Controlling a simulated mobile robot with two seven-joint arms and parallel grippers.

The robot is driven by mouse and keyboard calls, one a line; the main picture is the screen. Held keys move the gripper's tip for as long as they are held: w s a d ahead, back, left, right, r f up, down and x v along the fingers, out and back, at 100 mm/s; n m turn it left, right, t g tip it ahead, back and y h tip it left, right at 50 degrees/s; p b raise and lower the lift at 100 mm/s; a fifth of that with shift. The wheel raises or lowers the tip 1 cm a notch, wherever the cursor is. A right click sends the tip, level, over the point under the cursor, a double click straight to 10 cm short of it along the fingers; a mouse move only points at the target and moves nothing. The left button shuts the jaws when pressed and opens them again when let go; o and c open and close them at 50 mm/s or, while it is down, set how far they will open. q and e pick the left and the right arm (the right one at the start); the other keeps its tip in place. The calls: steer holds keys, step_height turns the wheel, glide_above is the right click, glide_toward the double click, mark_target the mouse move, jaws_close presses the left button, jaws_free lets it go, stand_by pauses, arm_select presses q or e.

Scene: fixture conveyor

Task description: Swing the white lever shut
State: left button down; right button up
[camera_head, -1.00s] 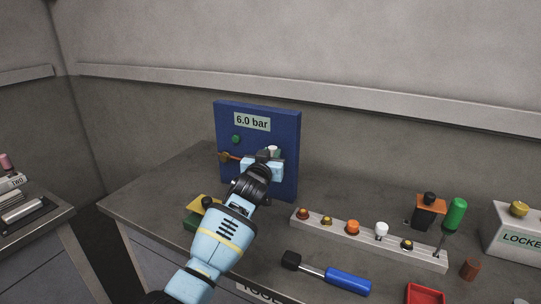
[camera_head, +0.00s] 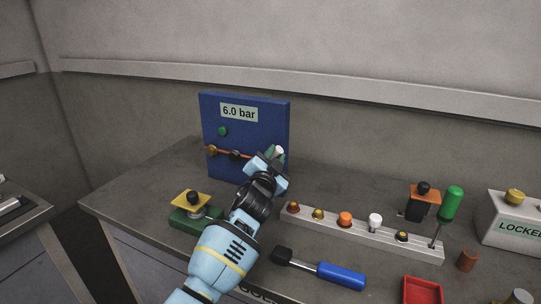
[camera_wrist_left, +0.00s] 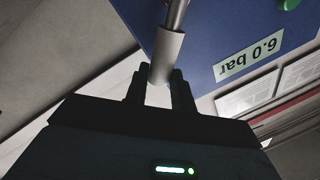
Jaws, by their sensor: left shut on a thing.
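The blue panel (camera_head: 245,135) labelled "6.0 bar" stands upright on the bench and carries an orange pipe with a dark fitting (camera_head: 235,155). The white lever (camera_head: 280,152) shows at the panel's right side, partly hidden by my left gripper (camera_head: 272,163). In the left wrist view, the lever's pale sleeve (camera_wrist_left: 168,55) on a metal rod sits between the two dark fingers of my left gripper (camera_wrist_left: 162,82), which is shut on it. The lever's pivot is hidden. My right gripper is not in view.
A green base with a yellow top (camera_head: 190,201) stands left of my arm. A grey rail with several knobs (camera_head: 362,234), a blue-handled tool (camera_head: 340,275) and a red tray (camera_head: 422,291) lie to the right. A green knob (camera_head: 222,131) is on the panel.

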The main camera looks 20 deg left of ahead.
arm_select(q)
steer(key=shift+d+f+m+t+h+b, duration=0.15)
steer(key=shift+d+f+m+b, duration=0.2)
steer(key=shift+m, duration=0.4)
steer(key=shift+d+f+m+t+h+b, duration=0.1)
steer(key=shift+d+f+m+h, duration=0.1)
steer(key=shift+f+m, duration=0.4)
steer(key=shift+d+f+m+t+h+b, duration=0.15)
steer(key=shift+d+f+m+b, duration=0.1)
steer(key=shift+m, duration=0.6)
steer(key=c, duration=1.2)
jaws_free()
steer(key=shift+o, duration=0.2)
steer(key=shift+s, duration=0.1)
steer(key=s+f, duration=0.1)
steer(key=s, duration=0.6)
steer(key=shift+s+p, duration=0.3)
steer(key=shift+p, duration=0.15)
